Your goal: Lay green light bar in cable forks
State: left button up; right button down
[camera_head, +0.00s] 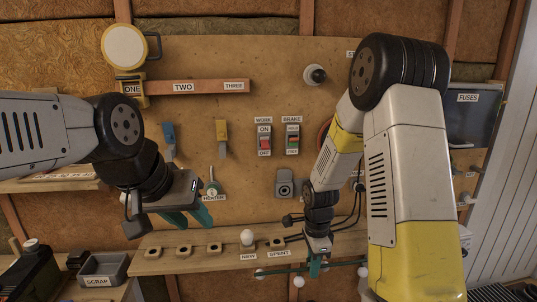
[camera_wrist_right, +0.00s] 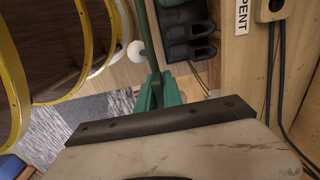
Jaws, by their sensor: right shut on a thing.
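The green light bar (camera_head: 335,266) is a thin rod with white round bulbs, low in the head view in front of the wooden shelf. My right gripper (camera_head: 315,268) is shut on it, and the bar sticks out on both sides. In the right wrist view the green bar (camera_wrist_right: 149,35) runs up from the green fingers (camera_wrist_right: 160,93), with one white bulb (camera_wrist_right: 136,53) beside it. My left gripper (camera_head: 187,219) appears open and empty, in front of the board above the shelf. I cannot make out the cable forks; dark cables (camera_head: 352,215) hang at the right.
The wooden shelf (camera_head: 160,264) has several sockets, a white bulb (camera_head: 247,238) and labels NEW and SPENT. Behind it is a board with switches (camera_head: 264,140) and a heater valve (camera_head: 213,187). A grey scrap bin (camera_head: 104,267) stands lower left. In the wrist view, yellow hoops (camera_wrist_right: 75,85) stand left.

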jog(key=shift+r+n, duration=0.1)
jog(key=shift+n, duration=0.2)
jog(key=w+d+n, duration=0.1)
jog(key=n, duration=0.4)
jog(key=w+n, duration=0.1)
jog(key=n, duration=0.4)
jog(key=w+d+n, duration=0.1)
jog(key=n, duration=0.4)
jog(key=shift+w+d+n, duration=0.3)
jog(key=shift+d+n, duration=0.05)
jog(key=shift+n, duration=0.05)
jog(key=shift+a, duration=0.1)
